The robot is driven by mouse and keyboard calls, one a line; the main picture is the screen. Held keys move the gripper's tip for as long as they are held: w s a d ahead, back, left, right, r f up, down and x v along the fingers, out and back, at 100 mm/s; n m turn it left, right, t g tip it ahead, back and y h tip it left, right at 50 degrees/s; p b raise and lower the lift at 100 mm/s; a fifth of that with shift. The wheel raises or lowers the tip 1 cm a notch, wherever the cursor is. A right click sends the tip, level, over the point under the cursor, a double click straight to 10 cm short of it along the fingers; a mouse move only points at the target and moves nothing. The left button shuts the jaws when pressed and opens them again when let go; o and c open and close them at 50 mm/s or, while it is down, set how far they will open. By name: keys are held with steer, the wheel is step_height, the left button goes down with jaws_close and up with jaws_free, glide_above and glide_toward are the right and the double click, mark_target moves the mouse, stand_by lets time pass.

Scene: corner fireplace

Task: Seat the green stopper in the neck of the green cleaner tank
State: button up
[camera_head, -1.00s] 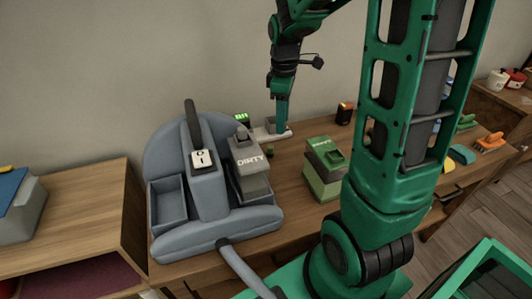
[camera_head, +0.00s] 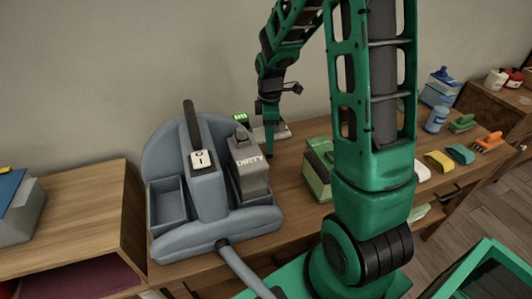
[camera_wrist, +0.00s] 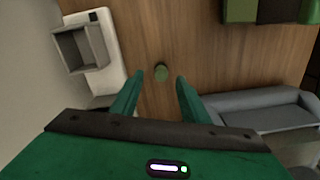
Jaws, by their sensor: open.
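The small round green stopper (camera_wrist: 161,72) stands on the wooden bench top in the wrist view, just beyond and between my fingertips. My gripper (camera_wrist: 156,86) is open and empty, one finger on each side of that line. In the head view my gripper (camera_head: 271,153) points down beside the grey machine, and I cannot make out the stopper there. The green cleaner tank (camera_head: 317,175) stands on the bench to the right of my gripper, partly hidden by my arm. Its neck is hidden. A green block at the top of the wrist view (camera_wrist: 240,10) appears to be the tank.
A grey cleaner machine (camera_head: 210,225) with a tank marked DIRTY (camera_head: 249,170) stands left of my gripper. A pale device with a grey open box (camera_wrist: 82,50) lies near the wall. Brushes, sponges and bottles (camera_head: 437,118) stand at the bench's right. Bare wood surrounds the stopper.

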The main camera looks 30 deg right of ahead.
steer(key=shift+d+f, duration=0.1)
steer(key=shift+f, duration=1.45)
jaws_close()
